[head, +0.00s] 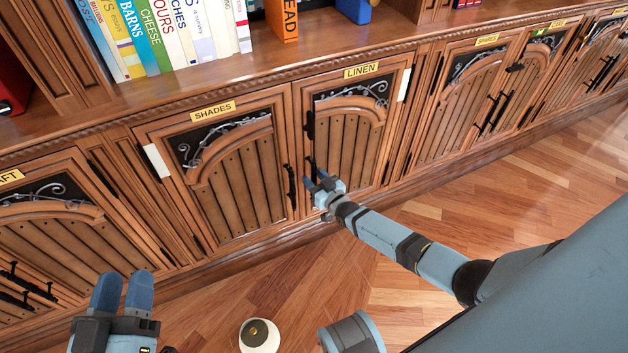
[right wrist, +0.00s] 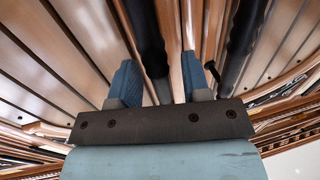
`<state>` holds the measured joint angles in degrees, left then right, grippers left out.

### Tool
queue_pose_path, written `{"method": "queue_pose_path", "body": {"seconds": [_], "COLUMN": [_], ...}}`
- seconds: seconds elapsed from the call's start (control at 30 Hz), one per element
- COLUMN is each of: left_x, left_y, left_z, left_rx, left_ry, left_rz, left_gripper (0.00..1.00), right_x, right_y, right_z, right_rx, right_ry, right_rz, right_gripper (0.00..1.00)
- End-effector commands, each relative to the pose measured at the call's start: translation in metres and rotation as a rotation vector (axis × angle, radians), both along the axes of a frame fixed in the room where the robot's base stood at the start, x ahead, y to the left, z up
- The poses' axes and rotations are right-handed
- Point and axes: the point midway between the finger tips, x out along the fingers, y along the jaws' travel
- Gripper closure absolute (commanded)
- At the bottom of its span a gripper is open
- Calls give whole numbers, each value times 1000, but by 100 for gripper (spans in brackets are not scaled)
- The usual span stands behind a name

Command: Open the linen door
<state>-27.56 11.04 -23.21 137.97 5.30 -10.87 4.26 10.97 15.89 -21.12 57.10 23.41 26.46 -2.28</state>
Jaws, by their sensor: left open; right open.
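The linen door (head: 345,140) is a wooden cabinet door with a yellow LINEN label (head: 361,71) and dark scrollwork. It is closed. Its dark vertical handle (head: 311,166) is on its left edge. My right gripper (head: 321,184) is at the lower part of this handle, with its jaws apart. In the right wrist view, a dark bar handle (right wrist: 148,45) runs between the two blue fingers, and a second dark bar (right wrist: 243,45) lies to the right, outside them. I cannot tell whether the fingers touch the bar. My left gripper (head: 124,288) is open and empty at the lower left.
The closed shades door (head: 235,170), with its own handle (head: 291,187), adjoins on the left. More closed doors (head: 480,95) continue right. Books (head: 165,35) stand on the shelf above. A white round object (head: 259,337) is on the wooden floor. The floor (head: 500,190) at right is clear.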

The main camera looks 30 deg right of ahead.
Motion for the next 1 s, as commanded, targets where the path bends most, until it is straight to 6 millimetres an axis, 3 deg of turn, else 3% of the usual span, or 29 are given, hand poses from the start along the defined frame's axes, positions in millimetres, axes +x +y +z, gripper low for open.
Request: {"method": "queue_pose_path", "body": {"seconds": [0.3,0.5,0.77,1.0], "left_x": [-1,-1,0,2], "left_y": [0,0,0,2], "left_z": [3,3,3,-1], "left_rx": [-7,-6,-4,24], "left_ry": [-10,-10,-8,23], "left_rz": [-2,-2,-2,5], "left_gripper": [57,57,57,57], "right_x": [3,3,1,-20], "right_y": [0,0,0,1], "right_z": [0,0,0,2], "right_rx": [1,1,0,-1], "right_ry": [0,0,0,2], "right_rz": [0,0,3,39], "right_gripper": [57,100,100,100]}}
